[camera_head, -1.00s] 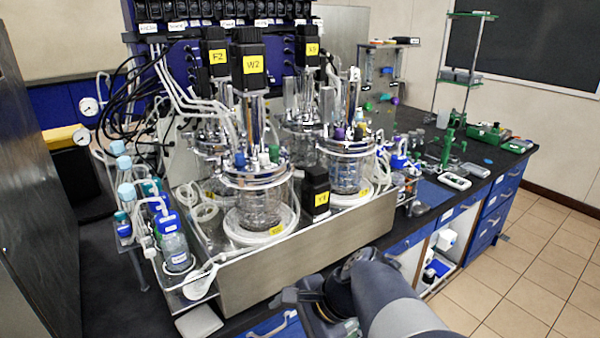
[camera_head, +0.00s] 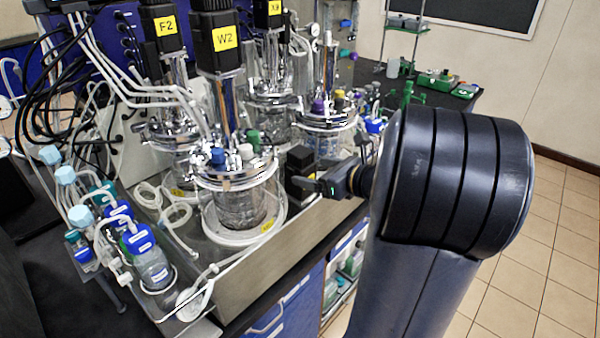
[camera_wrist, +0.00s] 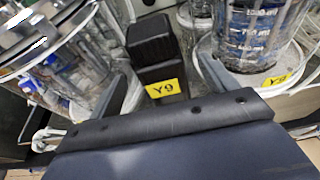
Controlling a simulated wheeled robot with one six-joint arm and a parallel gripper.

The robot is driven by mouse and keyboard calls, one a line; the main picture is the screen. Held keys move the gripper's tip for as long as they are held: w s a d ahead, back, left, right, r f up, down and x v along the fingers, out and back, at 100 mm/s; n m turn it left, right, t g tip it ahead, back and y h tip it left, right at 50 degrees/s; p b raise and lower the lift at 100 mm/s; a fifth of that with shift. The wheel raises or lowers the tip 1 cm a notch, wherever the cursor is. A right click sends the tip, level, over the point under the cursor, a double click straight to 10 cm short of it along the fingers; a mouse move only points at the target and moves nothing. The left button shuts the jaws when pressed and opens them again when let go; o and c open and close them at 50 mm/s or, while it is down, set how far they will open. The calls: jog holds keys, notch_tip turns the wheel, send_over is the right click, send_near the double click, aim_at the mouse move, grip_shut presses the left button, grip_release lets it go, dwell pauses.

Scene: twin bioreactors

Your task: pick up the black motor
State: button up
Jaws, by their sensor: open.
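A black block-shaped motor (camera_wrist: 151,45) with a yellow label reading "Y9" stands upright between two glass vessels in the wrist view. In the head view this motor (camera_head: 298,165) is partly hidden behind my gripper (camera_head: 312,186). In the wrist view my gripper (camera_wrist: 161,62) is open, with one finger to the left of the motor and the other to its right. The motor appears between the fingers, beyond the palm. I cannot tell whether either finger touches it.
A glass vessel (camera_head: 240,200) stands left of the motor and another vessel (camera_head: 330,140) stands behind it to the right. Tall black motors, including one labelled "W2" (camera_head: 215,42), rise above the vessels. Bottles (camera_head: 152,262) and tubing crowd the left. The tiled floor (camera_head: 555,240) is clear.

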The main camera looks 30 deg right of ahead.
jog(key=shift+p+x, duration=0.7)
jog(key=shift+x, duration=2.05)
jog(key=shift+f, duration=0.2)
jog(key=shift+s, duration=0.1)
grip_shut()
jog(key=shift+r, duration=0.15)
